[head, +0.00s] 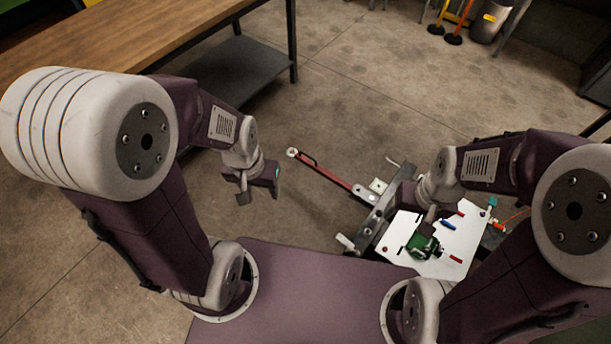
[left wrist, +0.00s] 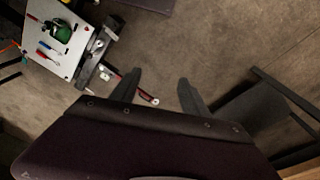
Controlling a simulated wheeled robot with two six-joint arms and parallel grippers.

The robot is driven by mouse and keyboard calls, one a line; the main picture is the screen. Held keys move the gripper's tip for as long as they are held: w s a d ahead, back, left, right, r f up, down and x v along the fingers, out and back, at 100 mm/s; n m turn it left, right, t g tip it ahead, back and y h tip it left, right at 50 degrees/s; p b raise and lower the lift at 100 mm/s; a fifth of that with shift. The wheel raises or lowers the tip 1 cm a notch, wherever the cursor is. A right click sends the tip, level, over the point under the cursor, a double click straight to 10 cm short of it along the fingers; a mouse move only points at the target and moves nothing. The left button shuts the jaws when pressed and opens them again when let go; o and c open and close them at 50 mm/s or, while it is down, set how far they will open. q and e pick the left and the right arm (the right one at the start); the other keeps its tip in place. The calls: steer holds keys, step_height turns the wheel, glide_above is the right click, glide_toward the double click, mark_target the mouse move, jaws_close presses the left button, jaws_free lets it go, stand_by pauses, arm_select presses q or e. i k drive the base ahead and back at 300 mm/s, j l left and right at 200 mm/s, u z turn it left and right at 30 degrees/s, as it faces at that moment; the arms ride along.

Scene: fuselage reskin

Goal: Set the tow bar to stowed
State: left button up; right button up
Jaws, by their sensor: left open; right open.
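The tow bar (head: 327,174) is a red bar with a pale ring at its free end and a dark handle near the ring. It reaches out low over the floor, up and left from the grey frame of a cart (head: 377,219). Its ring end also shows in the left wrist view (left wrist: 147,96), partly hidden behind a finger. My left gripper (head: 260,190) is open and empty, left of the ring and apart from it in the head view. My right gripper (head: 431,214) is over the cart's white top; its fingertips are hard to make out.
The white cart top (head: 455,240) carries a green device (head: 423,246), a blue-handled tool (head: 448,225) and small red items. A wooden workbench (head: 120,40) with a dark lower shelf stands at upper left. The concrete floor beyond the tow bar is clear.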

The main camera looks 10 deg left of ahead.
mark_target(342, 183)
steer(key=i+j+z, duration=0.1)
steer(key=j, duration=0.25)
steer(key=i+j+z, duration=0.1)
steer(key=j, duration=0.3)
steer(key=i+j+z, duration=0.15)
steer(key=j, duration=0.25)
steer(key=i+j+z, duration=0.1)
steer(key=j, duration=0.3)
steer(key=i+j+z, duration=0.1)
steer(key=i, duration=0.3)
steer(key=i+j+z, duration=0.15)
steer(key=i, duration=0.25)
steer(key=i+j+z, duration=0.1)
steer(key=i+j, duration=0.25)
